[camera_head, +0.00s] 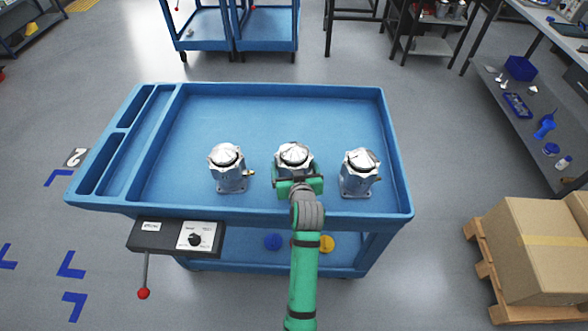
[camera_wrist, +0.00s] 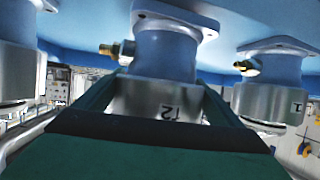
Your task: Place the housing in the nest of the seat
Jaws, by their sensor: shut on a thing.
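Three silver and blue-grey housings stand in a row on the blue cart top (camera_head: 270,110). My gripper (camera_head: 296,183) is at the middle housing (camera_head: 293,155), coming from the front edge. In the wrist view, which looks upside down, my gripper (camera_wrist: 160,98) has a finger on each side of this housing (camera_wrist: 166,55) and is shut on its silver band. The housing has a square flange, a brass fitting and a dark mark. It looks upright; I cannot tell whether it is clear of the cart top. No seat or nest can be made out.
Close on either side stand the left housing (camera_head: 228,168) and the right housing (camera_head: 360,173). A dark control box (camera_head: 178,236) with a dial and a red-knobbed lever hangs at the cart's front left. The cart top behind the row is clear. Cardboard boxes (camera_head: 530,250) stand right.

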